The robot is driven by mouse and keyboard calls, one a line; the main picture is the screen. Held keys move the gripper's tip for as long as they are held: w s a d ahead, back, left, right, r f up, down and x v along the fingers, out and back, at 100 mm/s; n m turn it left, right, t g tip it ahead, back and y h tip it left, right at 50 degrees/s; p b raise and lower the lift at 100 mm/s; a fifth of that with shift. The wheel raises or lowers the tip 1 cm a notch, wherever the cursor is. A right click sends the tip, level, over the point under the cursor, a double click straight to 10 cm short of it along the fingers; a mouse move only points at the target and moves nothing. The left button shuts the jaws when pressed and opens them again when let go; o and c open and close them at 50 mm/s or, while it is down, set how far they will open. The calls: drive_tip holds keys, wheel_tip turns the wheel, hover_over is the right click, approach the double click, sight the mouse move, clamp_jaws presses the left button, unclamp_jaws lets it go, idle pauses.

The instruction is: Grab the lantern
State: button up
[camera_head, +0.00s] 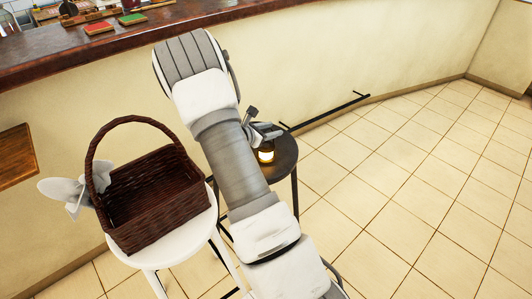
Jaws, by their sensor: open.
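The lantern (266,156) is a small dark object with a bright yellow glow. It stands on a dark round stool (285,148), just right of my arm. My gripper (265,131) is right above the lantern in the picture and hides its top. The gripper is open, but its fingers are small and partly hidden by my arm. I cannot tell whether the fingers touch the lantern or are around it.
A brown wicker basket (150,200) with a tall handle stands on a white stool (172,250) to the left, with a whitish object (72,192) beside it. A wooden counter (130,38) runs along the back. A black rail (335,110) is near the wall. Tiled floor at right is clear.

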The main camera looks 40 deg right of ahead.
drive_tip(key=shift+c, duration=0.3)
clamp_jaws()
drive_tip(key=shift+r, duration=0.1)
idle(1.0)
